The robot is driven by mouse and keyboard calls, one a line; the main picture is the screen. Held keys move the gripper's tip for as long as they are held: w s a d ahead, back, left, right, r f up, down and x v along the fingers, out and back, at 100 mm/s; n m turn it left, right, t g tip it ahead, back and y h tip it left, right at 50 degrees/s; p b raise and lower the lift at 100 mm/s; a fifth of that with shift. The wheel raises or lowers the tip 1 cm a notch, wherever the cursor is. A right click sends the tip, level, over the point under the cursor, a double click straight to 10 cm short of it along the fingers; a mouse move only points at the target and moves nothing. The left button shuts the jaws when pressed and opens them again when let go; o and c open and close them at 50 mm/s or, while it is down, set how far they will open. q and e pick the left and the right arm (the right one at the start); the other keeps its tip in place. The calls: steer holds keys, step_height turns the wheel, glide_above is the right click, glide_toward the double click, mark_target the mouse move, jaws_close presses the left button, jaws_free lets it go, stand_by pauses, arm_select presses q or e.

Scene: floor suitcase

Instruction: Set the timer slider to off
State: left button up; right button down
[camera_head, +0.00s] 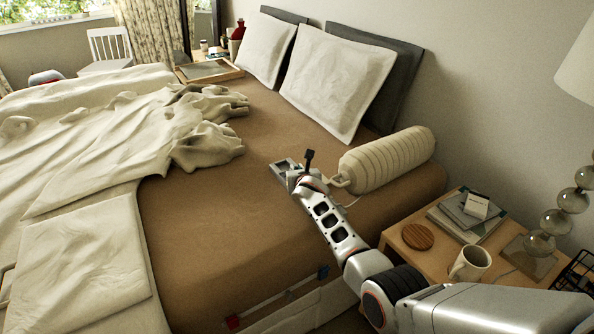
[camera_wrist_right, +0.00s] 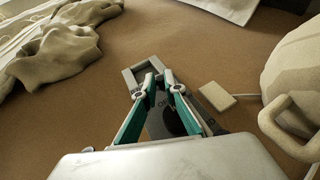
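A grey device with a raised rectangular frame lies on the brown bed, left of the cream cylindrical bolster. Its frame shows in the head view (camera_head: 283,168) and in the wrist view (camera_wrist_right: 143,73). In the head view my right gripper (camera_head: 300,179) partly covers the device. My left gripper is out of view.
The bolster (camera_head: 388,160) with a loop handle is right of my gripper. A small beige block (camera_wrist_right: 229,93) with a cord lies beside the device. A nightstand (camera_head: 400,245) holds a mug (camera_head: 470,265), books and a wooden disc. Rumpled bedding (camera_head: 90,130) covers the left; bare sheet lies between.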

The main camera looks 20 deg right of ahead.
steer(key=a, duration=0.2)
steer(key=a+p, duration=0.1)
steer(key=a, duration=0.1)
steer(key=shift+s+r, duration=0.2)
steer(key=shift+s, duration=0.15)
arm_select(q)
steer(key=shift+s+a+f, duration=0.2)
arm_select(e)
steer(key=shift+s+a+f, duration=0.15)
steer(key=shift+a+f, duration=0.15)
steer(key=shift+a, duration=0.15)
steer(key=c, duration=2.1)
jaws_free()
steer(key=shift+a, duration=0.1)
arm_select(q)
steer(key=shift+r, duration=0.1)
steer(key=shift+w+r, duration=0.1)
arm_select(e)
steer(key=v, duration=1.2)
